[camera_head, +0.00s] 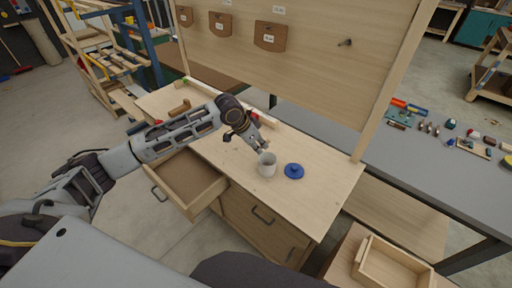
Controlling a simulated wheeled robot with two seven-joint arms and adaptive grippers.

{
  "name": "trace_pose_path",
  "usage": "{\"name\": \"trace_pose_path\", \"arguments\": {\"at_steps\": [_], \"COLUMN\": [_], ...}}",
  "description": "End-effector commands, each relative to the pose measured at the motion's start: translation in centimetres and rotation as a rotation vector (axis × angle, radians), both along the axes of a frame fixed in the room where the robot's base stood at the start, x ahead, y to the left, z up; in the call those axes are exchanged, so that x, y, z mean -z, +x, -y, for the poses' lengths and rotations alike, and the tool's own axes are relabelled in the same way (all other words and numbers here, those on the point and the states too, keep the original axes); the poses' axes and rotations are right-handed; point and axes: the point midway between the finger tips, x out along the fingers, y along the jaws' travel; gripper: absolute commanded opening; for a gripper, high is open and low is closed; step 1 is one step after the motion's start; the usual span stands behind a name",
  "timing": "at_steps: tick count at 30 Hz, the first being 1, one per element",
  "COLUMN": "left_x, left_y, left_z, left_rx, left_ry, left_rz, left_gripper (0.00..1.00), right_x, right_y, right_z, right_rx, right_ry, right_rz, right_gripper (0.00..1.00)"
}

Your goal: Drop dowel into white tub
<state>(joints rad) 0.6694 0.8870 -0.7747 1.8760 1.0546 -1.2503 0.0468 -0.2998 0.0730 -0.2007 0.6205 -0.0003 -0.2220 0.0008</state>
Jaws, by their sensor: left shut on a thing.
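The white tub (267,168) stands upright on the wooden workbench (310,195), with its top open. A round blue lid with a knob (293,171) lies on the bench just right of it. My left gripper (259,146) reaches in from the left and points down, just above and slightly left of the tub's rim. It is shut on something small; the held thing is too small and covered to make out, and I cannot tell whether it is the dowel. My right gripper is not in view.
A drawer (187,184) stands open at the bench's front left. A tall wooden panel (300,60) rises behind the bench. A grey table (425,165) with small tools is at right. A wooden tray (392,268) sits at lower right. The bench right of the lid is clear.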

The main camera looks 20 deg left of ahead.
Motion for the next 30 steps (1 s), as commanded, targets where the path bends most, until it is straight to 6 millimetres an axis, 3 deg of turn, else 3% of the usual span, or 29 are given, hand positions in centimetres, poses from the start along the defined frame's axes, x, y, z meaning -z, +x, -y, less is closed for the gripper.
{"name": "trace_pose_path", "arguments": {"at_steps": [16,30], "left_x": [-1.0,-1.1], "left_y": [1.5,1.5], "left_z": [1.1,1.1], "left_rx": [0.223,0.244], "left_ry": [-0.066,-0.089], "left_rz": [0.062,0.086], "left_gripper": [0.06,0.06], "right_x": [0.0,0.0], "right_y": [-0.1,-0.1], "right_z": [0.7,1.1], "right_rx": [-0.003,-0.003], "right_ry": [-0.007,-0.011], "right_rz": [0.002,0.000], "right_gripper": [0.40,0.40]}}
